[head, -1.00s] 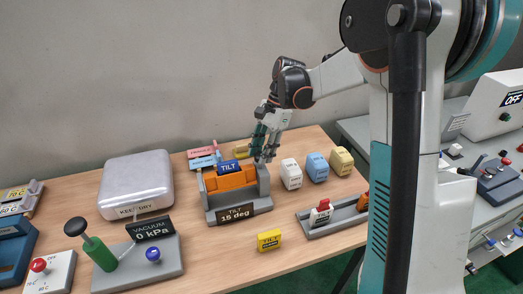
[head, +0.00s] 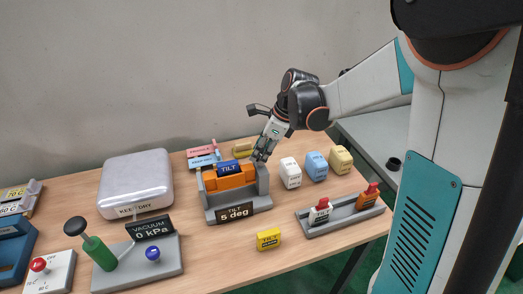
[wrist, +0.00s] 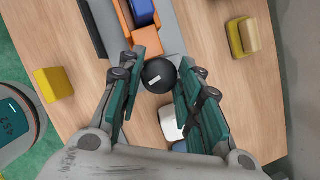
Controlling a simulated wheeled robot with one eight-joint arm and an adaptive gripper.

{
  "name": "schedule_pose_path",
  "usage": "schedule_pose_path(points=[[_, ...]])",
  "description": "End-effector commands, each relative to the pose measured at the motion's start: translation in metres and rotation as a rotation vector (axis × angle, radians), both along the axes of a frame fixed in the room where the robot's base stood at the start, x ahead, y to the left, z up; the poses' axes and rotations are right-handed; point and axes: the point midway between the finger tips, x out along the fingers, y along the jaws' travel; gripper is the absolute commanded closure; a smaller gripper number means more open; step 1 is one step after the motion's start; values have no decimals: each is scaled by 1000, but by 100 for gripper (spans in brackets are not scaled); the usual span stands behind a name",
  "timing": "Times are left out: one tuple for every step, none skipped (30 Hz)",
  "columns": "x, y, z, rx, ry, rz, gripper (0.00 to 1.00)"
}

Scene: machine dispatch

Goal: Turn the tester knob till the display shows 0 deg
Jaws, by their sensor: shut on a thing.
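The grey tilt tester (head: 263,184) stands mid-table in the head view. Its display (head: 236,211) reads "TILT 5 deg". An orange block (head: 236,180) lies in its frame, with a blue piece marked TILT (head: 228,167) on top. The black knob (wrist: 158,77), with a white mark, shows in the wrist view at the tester's end. My gripper (head: 259,155) reaches down to the tester's right end. In the wrist view, my gripper (wrist: 159,70) has its fingers on both sides of the knob, shut on it. The knob is largely hidden in the head view.
White (head: 290,173), blue (head: 316,166) and yellow (head: 341,159) blocks stand close to my gripper's right. A yellow block (head: 268,239) lies in front. A grey tray (head: 340,222) holds two small items. The vacuum unit (head: 174,262) and silver box (head: 137,181) are left.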

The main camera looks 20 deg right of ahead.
Motion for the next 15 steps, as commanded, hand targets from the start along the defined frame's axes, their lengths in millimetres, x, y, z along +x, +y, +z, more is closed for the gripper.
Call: schedule_pose_path(points=[[-1, 0, 0, -2, 1, -34, 92], [-1, 0, 0, -2, 1, -54, 91], [-1, 0, -1, -2, 1, -80, 92], [-1, 0, -1, -3, 1, -99, 92], [-1, 0, -1, -3, 1, -116, 91], [-1, 0, -1, -3, 1, -137, 91], [-2, 1, -1, -3, 1, -153, 91], [-2, 1, -1, -2, 2, -165, 91], [-2, 1, -1, -2, 2, -183, 91], [-2, 1, -1, -2, 1, -193, 91], [-2, 1, -1, -1, 1, -204, 92], [-2, 1, -1, -1, 2, -215, 92], [-2, 1, -1, -2, 2, -222, 92], [-2, 1, -1, -2, 2, -230, 92], [-2, 1, -1, -2, 2, -238, 92]])
